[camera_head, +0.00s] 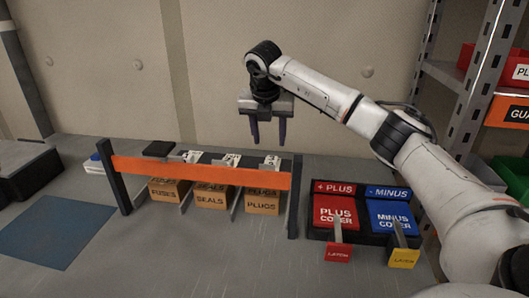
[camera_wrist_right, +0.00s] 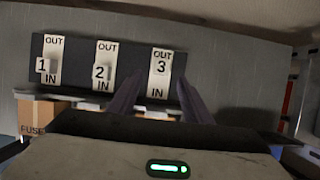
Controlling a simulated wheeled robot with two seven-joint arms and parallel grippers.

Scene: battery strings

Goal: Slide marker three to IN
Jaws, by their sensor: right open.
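Marker three (camera_wrist_right: 161,67) is a white piece bearing a 3 on a dark strip, between the words OUT above and IN below in the right wrist view. I cannot tell exactly where it stands along its slot. In the head view it is the rightmost small white piece (camera_head: 272,161) on top of the rack. My right gripper (camera_head: 268,135) is open and empty, fingers pointing down, above and apart from that piece. In the wrist view its dark fingers (camera_wrist_right: 160,80) flank the lower part of column three. My left gripper is out of view.
Marker two (camera_wrist_right: 99,72) and marker one (camera_wrist_right: 42,65) sit alongside. An orange bar (camera_head: 200,172) crosses the rack front above boxes of fuses, seals and plugs (camera_head: 262,203). Red plus (camera_head: 336,212) and blue minus (camera_head: 393,217) covers stand right; shelving rises beyond.

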